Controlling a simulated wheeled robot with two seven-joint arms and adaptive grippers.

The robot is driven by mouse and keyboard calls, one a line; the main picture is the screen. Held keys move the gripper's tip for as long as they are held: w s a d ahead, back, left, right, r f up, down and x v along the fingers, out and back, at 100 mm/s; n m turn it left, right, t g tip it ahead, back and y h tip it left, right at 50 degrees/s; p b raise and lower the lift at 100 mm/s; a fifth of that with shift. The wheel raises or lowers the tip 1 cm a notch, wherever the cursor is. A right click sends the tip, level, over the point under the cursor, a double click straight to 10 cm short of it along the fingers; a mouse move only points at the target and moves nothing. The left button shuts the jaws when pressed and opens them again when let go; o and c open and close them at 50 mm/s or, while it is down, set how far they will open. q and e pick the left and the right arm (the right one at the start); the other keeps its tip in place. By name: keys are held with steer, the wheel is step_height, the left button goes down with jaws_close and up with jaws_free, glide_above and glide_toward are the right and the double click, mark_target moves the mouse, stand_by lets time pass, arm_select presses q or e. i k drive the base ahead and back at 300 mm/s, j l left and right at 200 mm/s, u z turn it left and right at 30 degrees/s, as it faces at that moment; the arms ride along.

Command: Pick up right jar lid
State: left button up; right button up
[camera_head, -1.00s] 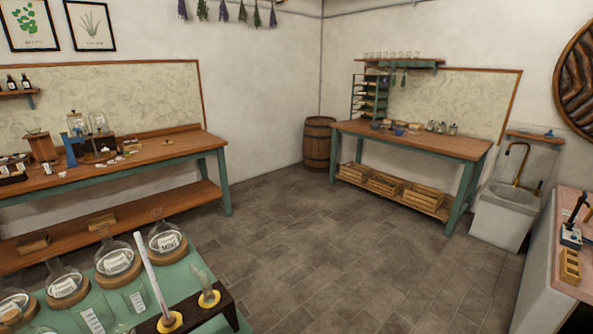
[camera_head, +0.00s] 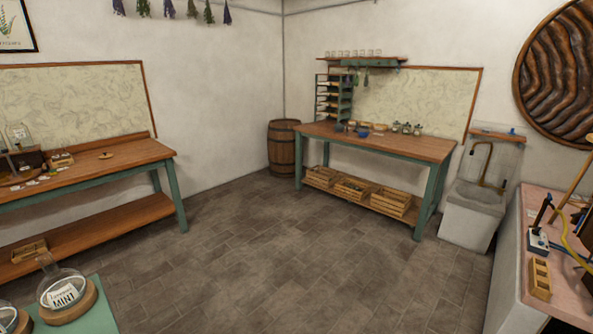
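Several small glass jars (camera_head: 406,129) stand in a row on the far wooden table (camera_head: 437,149), right of the middle of its top. They look dark on top, but they are too small to tell whether each has a lid. The rightmost jar (camera_head: 417,130) stands at the end of the row. Neither of my grippers is in view.
A barrel (camera_head: 283,147) stands left of the far table, a stone sink (camera_head: 472,213) right of it. Wooden crates (camera_head: 390,203) fill its lower shelf. A workbench (camera_head: 90,170) is at left, a pink counter (camera_head: 572,290) at right. Open tiled floor lies between.

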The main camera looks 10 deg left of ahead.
mark_target(105, 156)
steer(key=i+u, duration=0.15)
steer(key=i, duration=0.3)
steer(key=i+l+u, duration=0.2)
steer(key=i, duration=0.25)
steer(key=i+u, duration=0.35)
steer(key=i, duration=0.15)
steer(key=i+u, duration=0.35)
steer(key=i, duration=0.15)
steer(key=i+u, duration=0.6)
steer(key=i, duration=0.2)
steer(key=i+u, duration=0.3)
steer(key=i, duration=0.5)
steer(key=i+l+u, duration=0.15)
steer(key=i+u, duration=0.15)
steer(key=i, duration=0.5)
steer(key=i+u, duration=0.45)
steer(key=i, duration=0.35)
steer(key=i+l+u, duration=0.1)
steer(key=i+u, duration=0.25)
steer(key=i, duration=0.7)
